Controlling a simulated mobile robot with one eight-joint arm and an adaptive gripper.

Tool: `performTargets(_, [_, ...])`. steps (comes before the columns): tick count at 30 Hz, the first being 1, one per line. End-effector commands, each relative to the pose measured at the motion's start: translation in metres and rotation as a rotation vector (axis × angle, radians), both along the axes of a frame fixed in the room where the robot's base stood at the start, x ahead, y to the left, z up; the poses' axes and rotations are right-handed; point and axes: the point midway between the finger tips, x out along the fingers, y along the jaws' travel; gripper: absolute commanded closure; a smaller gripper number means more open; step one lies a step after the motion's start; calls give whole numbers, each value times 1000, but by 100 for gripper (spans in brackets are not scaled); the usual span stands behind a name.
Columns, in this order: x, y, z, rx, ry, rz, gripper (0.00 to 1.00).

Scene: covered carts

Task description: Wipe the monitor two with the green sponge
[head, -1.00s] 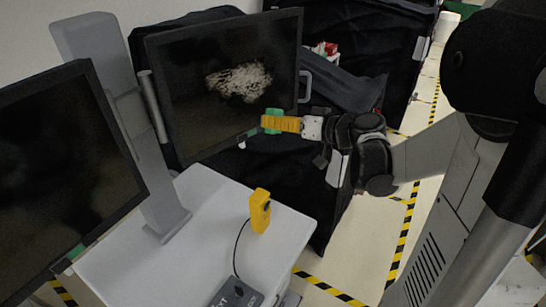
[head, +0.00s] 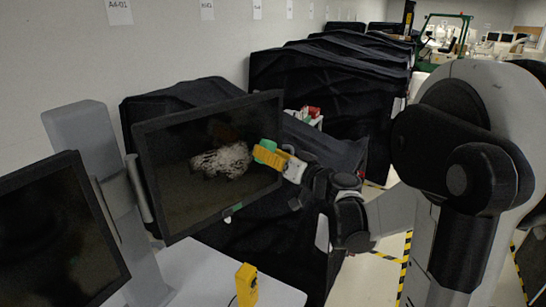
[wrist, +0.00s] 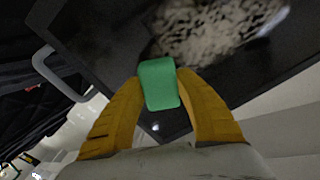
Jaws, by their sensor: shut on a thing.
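The smudged monitor (head: 165,190) stands in the middle left of the head view, its dark screen tilted. A whitish patch of dirt (head: 221,160) marks the screen; it also shows in the wrist view (wrist: 215,30). My gripper (head: 268,158) is shut on the green sponge (wrist: 160,86), its yellow fingers on either side. In the head view the sponge (head: 264,148) is right of the dirt patch, close to the screen's right side. I cannot tell whether it touches the screen.
A second dark monitor (head: 50,235) stands at the near left on the same grey stand (head: 85,135). A yellow device (head: 246,285) is on the white cart top (head: 200,270). Black-covered carts (head: 320,75) line the wall behind.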

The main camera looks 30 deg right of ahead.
Motion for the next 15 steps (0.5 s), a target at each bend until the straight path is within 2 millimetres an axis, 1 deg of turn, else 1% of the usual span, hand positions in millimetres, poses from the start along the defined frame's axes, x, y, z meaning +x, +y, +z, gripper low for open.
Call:
performTargets(5, [7,2,0,0,0,0,90])
performTargets(15, [7,2,0,0,0,0,90])
